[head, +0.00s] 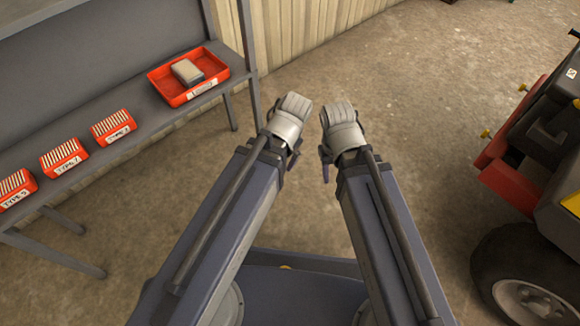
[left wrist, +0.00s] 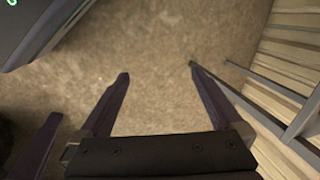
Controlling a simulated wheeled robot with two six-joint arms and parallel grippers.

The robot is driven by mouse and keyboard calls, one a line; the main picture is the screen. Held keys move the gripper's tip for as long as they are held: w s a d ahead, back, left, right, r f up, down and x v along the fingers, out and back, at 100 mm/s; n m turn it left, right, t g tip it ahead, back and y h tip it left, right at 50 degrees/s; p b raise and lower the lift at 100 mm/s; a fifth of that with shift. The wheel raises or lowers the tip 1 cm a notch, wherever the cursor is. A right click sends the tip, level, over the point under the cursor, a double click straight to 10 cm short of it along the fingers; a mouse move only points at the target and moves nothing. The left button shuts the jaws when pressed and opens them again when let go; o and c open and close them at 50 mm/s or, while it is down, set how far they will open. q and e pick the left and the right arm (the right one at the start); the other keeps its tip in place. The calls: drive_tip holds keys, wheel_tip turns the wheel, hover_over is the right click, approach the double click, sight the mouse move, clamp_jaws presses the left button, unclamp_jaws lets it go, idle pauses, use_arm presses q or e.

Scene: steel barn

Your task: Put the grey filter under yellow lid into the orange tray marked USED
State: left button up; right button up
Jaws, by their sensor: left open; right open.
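An orange tray (head: 208,92) stands on the grey shelf at the upper left; its front label is too small to read. A grey block-shaped filter (head: 187,71) lies in it. A yellow patch (head: 572,204) shows on the dark vehicle at the right edge; I cannot tell whether it is the yellow lid. No filter shows there. My left gripper (left wrist: 158,70) is open and empty above bare floor. My right gripper (head: 340,128) is beside it in the head view, open, with nothing seen in it. Both are away from tray and vehicle.
Several orange boxes of striped filters (head: 64,157) labelled TYPE stand along the shelf (head: 140,107). The vehicle (head: 545,140) has a red bumper, yellow knobs and a large wheel (head: 525,290). The floor (head: 410,120) between shelf and vehicle is clear.

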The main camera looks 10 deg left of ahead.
use_arm(q)
drive_tip(key=s+d+n, duration=0.1)
drive_tip(key=s+d+g, duration=0.1)
drive_tip(key=s+d+n+h, duration=0.1)
drive_tip(key=s+d, duration=0.1)
drive_tip(key=shift+f+n, duration=0.25)
drive_tip(key=shift+n, duration=0.05)
drive_tip(key=shift+w, duration=0.1)
